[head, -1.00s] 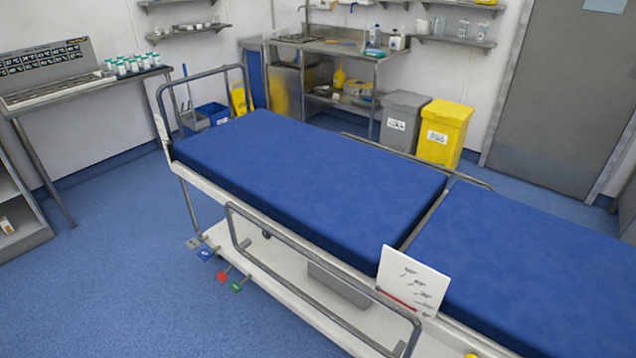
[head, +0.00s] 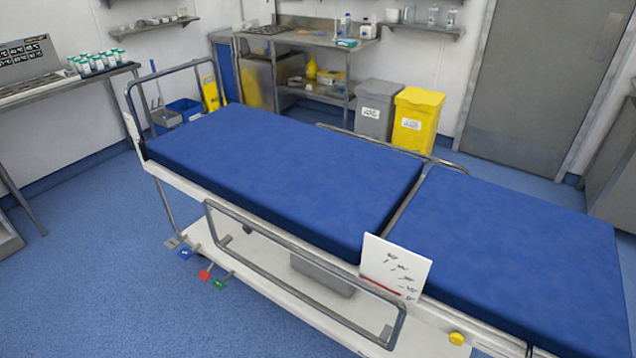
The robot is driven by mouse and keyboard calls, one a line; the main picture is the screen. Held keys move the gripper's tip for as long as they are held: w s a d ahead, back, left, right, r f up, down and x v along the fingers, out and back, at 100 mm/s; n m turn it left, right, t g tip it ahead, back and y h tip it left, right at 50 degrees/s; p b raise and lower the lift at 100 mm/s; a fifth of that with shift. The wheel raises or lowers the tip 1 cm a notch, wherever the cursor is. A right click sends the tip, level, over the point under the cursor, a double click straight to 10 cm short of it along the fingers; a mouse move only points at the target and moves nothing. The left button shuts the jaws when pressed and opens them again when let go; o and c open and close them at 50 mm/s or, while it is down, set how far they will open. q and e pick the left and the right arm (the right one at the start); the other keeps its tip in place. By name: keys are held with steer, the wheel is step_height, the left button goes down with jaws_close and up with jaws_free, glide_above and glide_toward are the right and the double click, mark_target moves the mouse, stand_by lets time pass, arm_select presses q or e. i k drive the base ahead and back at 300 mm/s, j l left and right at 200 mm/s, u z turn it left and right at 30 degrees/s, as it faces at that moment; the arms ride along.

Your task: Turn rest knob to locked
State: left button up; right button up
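A small round yellow knob (head: 456,338) sits on the near side rail of the operating table, low in the head view and right of centre. It is probably the rest knob; its setting cannot be read at this size. The operating table (head: 350,270) has a blue mattress (head: 280,165) in two sections, with a gap between them. A white card (head: 397,268) with several small marks and a red line stands tilted at the near side, up and left of the knob. Neither of my grippers is in view.
A grey side rail (head: 300,272) runs along the table's near side. Coloured pedals (head: 205,275) stick out at the lower left. Grey (head: 378,108) and yellow bins (head: 415,120) stand behind the table. Blue floor (head: 90,290) is open at the left front.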

mark_target(456, 338)
steer(key=k+z, duration=0.1)
steer(key=z, duration=1.1)
